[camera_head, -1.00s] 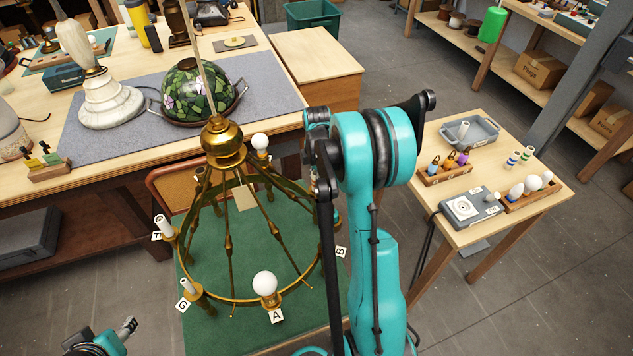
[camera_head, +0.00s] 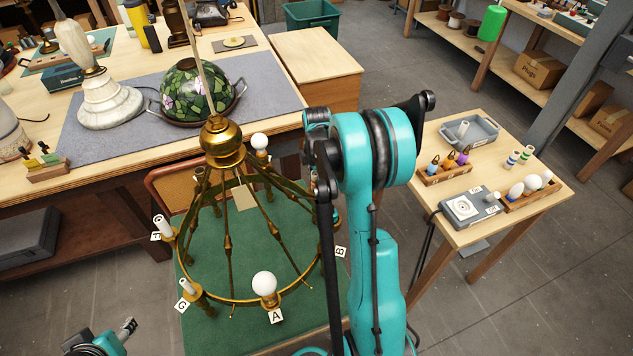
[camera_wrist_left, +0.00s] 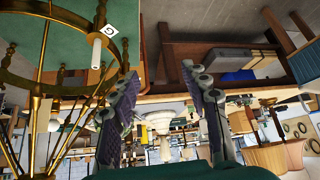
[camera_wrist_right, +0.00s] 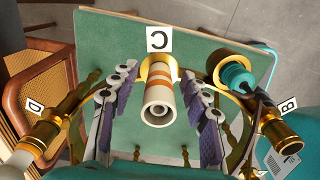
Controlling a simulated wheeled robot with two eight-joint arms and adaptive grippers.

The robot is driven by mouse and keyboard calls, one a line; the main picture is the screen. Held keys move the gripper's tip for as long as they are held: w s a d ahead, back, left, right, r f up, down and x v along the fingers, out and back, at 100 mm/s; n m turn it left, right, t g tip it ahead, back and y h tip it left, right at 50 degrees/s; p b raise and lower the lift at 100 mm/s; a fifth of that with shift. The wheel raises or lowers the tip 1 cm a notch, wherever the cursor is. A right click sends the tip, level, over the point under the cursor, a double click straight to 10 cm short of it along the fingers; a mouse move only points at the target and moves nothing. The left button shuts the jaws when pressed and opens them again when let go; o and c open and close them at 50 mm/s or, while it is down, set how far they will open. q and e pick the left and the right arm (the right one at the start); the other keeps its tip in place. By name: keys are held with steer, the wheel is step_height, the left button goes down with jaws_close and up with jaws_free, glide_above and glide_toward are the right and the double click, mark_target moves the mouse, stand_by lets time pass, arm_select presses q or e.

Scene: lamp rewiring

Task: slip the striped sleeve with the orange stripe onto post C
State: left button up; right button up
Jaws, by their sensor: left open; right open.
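The striped sleeve (camera_wrist_right: 160,97), white with orange bands, shows in the right wrist view. It stands at the brass cup of post C (camera_wrist_right: 158,66), beside the C label (camera_wrist_right: 159,39), and appears to be around the post. My right gripper (camera_wrist_right: 157,78) is open, with one finger on each side of the sleeve and a visible gap on both sides. In the head view my right arm hides this gripper, the sleeve and post C. My left gripper (camera_head: 129,327) is open and empty at the lower left; its spread fingers also show in the left wrist view (camera_wrist_left: 160,75).
A side table (camera_head: 475,235) at the right holds other striped sleeves (camera_head: 513,159), bulbs and a grey tray (camera_head: 482,133).

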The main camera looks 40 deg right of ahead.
step_height(320, 180, up, 12)
stand_by(0.5)
